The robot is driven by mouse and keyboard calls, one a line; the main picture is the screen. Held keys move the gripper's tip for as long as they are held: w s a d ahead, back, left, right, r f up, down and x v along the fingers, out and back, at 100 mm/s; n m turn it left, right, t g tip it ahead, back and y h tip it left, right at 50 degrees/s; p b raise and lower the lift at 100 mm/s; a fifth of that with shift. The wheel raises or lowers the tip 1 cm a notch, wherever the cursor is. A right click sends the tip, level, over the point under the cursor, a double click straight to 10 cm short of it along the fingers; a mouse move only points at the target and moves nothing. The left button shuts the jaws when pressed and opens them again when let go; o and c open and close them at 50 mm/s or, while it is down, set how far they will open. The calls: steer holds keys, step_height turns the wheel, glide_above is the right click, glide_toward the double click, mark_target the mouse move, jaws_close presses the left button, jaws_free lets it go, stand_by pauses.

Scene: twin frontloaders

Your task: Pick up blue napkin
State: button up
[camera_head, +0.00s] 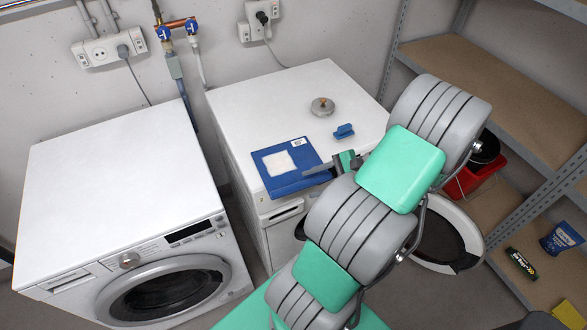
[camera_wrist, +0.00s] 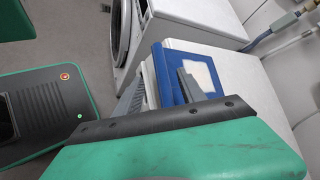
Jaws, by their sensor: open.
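A flat blue rectangular thing with a white square on it, likely the blue napkin (camera_head: 297,180), lies on top of the right-hand washing machine (camera_head: 255,100), near its front edge. It also shows in the wrist view (camera_wrist: 166,78). My gripper (camera_head: 325,168) is at the right front corner of the blue thing. In the wrist view, my gripper (camera_wrist: 160,90) has its two fingers apart, with part of the blue thing showing between and beyond them. I cannot tell whether a finger touches it. The near edge is partly hidden by my gripper.
A small blue object (camera_head: 344,132) and a round grey metal piece (camera_head: 322,106) sit farther back on the same top. Another washing machine (camera_head: 120,180) stands at left, its top clear.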

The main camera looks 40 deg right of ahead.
mark_target(293, 189)
steer(key=p+x, duration=0.1)
steer(key=x, duration=0.5)
steer(key=shift+w+f, duration=0.1)
steer(key=shift+f, duration=0.05)
steer(key=shift+c, duration=0.6)
jaws_close()
